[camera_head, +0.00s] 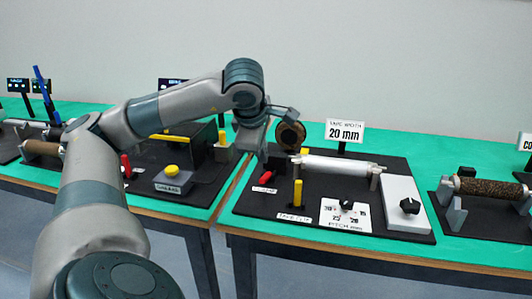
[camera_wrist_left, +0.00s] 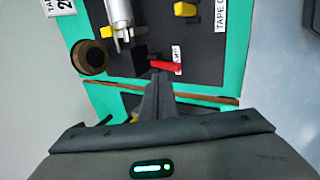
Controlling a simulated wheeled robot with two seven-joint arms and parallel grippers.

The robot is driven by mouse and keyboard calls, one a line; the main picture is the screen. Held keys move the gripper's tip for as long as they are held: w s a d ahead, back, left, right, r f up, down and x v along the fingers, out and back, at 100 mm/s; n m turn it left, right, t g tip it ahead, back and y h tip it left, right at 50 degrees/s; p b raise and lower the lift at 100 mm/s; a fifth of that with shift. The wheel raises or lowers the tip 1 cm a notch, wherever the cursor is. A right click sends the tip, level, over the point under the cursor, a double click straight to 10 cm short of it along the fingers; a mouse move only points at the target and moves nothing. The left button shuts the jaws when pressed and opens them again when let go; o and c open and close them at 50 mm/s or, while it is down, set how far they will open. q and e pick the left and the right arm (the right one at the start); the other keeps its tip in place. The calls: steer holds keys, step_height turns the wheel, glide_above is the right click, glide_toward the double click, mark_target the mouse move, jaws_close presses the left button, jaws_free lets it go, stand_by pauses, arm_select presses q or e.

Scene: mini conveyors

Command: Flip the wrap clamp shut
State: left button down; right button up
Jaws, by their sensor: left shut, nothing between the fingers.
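The wrap clamp appears to be the red lever (camera_head: 265,178) at the left front of the middle station, with a small white label that I cannot read clearly. In the left wrist view the red lever (camera_wrist_left: 166,66) lies just beyond my fingertips. My left gripper (camera_head: 263,154) is shut and empty, pointing down above the red lever. Its closed fingers also show in the left wrist view (camera_wrist_left: 158,82); I cannot tell whether they touch the lever. A brown tape roll (camera_head: 290,134) and a white roller (camera_head: 337,165) are beside it. My right gripper is not in view.
A yellow lever (camera_head: 298,192) stands right of the red one. A white box with a black knob (camera_head: 410,205) is at the station's right. A sign reading 20 mm (camera_head: 344,132) stands behind. Another station with a yellow button (camera_head: 171,171) is to the left.

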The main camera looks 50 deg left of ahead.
arm_select(q)
steer(key=s+d+r, duration=0.2)
steer(key=s+r, duration=0.2)
steer(key=shift+d+r+p, duration=0.2)
steer(key=shift+d+p, duration=0.1)
steer(key=shift+d, duration=0.05)
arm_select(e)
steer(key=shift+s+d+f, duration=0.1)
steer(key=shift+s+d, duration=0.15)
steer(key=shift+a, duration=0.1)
